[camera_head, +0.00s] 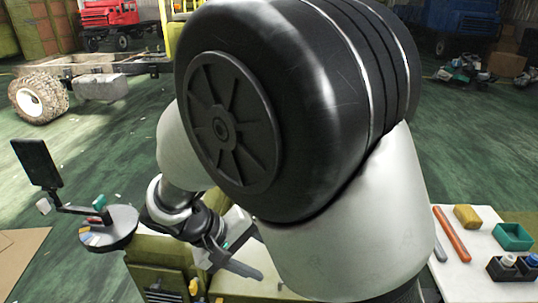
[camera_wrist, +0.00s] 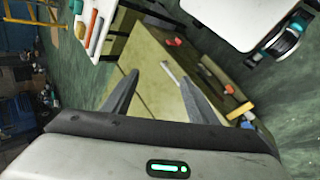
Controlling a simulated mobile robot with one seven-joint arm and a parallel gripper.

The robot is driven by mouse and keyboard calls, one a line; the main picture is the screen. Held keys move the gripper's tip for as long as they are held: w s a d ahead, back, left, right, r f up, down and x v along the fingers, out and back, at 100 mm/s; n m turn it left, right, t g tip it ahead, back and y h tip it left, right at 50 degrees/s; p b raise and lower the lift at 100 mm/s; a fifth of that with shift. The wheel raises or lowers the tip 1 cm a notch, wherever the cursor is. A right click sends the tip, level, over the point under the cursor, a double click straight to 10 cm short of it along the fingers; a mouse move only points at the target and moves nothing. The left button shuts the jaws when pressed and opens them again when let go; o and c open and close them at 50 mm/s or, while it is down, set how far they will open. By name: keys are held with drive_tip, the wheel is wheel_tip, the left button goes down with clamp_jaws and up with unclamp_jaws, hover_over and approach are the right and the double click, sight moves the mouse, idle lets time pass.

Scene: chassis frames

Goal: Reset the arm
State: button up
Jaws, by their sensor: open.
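My gripper (camera_wrist: 154,95) shows at the bottom of the wrist view with its two dark fingers spread apart and nothing between them. In the head view my gripper (camera_head: 228,262) is small and partly hidden behind my own large arm links, which fill the middle of the picture. It hangs over an olive-green bench or cabinet (camera_wrist: 147,55), between a white tabletop on the right and a round grey stand on the left.
The white tabletop (camera_head: 458,275) holds an orange-red bar (camera_head: 452,234), a yellow block (camera_head: 467,216), a green tray (camera_head: 513,236) and a dark holder (camera_head: 511,270). The round stand (camera_head: 108,232) carries a dark panel (camera_head: 36,164). A vehicle chassis (camera_head: 98,70) stands behind on open green floor.

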drive_tip(key=s+d+r+m+t+y, duration=0.2)
drive_tip(key=s+d+r+m+y, duration=0.15)
drive_tip(key=d+r, duration=0.4)
drive_tip(key=s+d+r+m+t+y, duration=0.1)
drive_tip(key=s+d+r+m+y, duration=0.1)
drive_tip(key=s+d+r+y, duration=0.4)
wheel_tip(320, 180, up, 20)
drive_tip(key=d+h+p, duration=0.1)
drive_tip(key=h+p, duration=0.1)
drive_tip(key=p, duration=1.6)
drive_tip(key=shift+w+d, duration=0.25)
drive_tip(key=shift+r+n+p, duration=0.25)
drive_tip(key=shift+r+p, duration=0.05)
drive_tip(key=shift+p, duration=0.05)
drive_tip(key=shift+c, duration=0.9)
drive_tip(key=c, duration=0.4)
drive_tip(key=shift+d, duration=0.15)
